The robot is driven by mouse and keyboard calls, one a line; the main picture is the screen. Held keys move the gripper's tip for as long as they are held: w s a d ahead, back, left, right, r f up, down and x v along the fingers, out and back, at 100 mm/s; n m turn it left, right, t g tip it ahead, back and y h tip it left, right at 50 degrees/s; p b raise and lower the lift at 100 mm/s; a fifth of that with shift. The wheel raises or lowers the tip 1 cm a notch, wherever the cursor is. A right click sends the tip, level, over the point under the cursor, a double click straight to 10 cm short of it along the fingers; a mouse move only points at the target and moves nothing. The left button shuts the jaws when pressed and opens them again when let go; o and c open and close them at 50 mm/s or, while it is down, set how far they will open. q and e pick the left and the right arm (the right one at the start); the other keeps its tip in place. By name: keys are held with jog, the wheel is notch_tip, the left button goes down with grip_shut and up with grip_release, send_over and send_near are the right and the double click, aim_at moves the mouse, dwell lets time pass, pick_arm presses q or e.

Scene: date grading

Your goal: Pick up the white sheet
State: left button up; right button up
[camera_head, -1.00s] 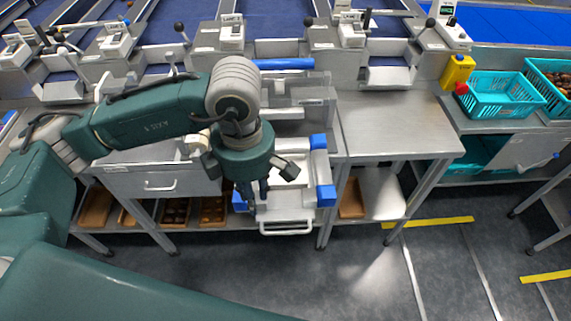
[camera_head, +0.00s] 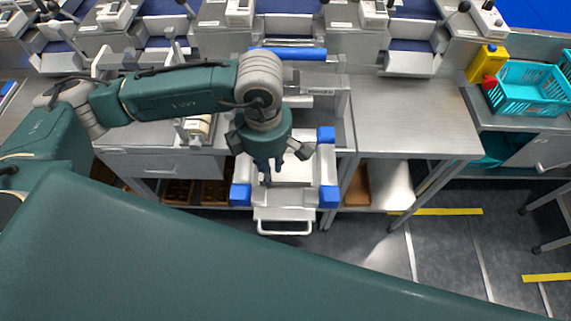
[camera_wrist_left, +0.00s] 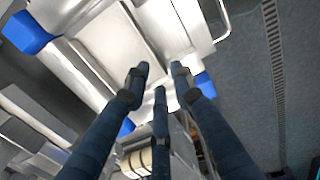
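A flat, pale white sheet-like surface (camera_head: 297,172) lies in the metal frame with blue corner blocks, below the table edge; I cannot tell the sheet's edges from the frame's panel. In the left wrist view a bright pale panel (camera_wrist_left: 118,42) fills the upper middle. My left gripper (camera_head: 277,166) points down over the frame. Its three fingers are apart, with nothing seen between them; they also show in the left wrist view (camera_wrist_left: 160,80). I cannot tell whether they touch the surface. My right gripper is not in view.
The frame has blue corner blocks (camera_head: 329,196) and a front handle (camera_head: 284,231). A bare metal table (camera_head: 415,115) stands to the right, with teal crates (camera_head: 528,90) beyond. Wooden trays lie on the lower shelf. Grey floor is open at front right.

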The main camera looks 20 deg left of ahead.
aim_at(274, 181)
pick_arm(q)
jog(key=shift+w+d+f+p, duration=0.1)
jog(key=shift+f+p, duration=0.25)
jog(key=shift+f, duration=0.05)
jog(key=f, duration=0.1)
jog(key=f+p, duration=0.2)
jog(key=shift+w+d+f, duration=0.1)
jog(key=shift+d+f, duration=0.2)
jog(key=shift+f, duration=0.5)
jog(key=c, duration=0.5)
grip_shut()
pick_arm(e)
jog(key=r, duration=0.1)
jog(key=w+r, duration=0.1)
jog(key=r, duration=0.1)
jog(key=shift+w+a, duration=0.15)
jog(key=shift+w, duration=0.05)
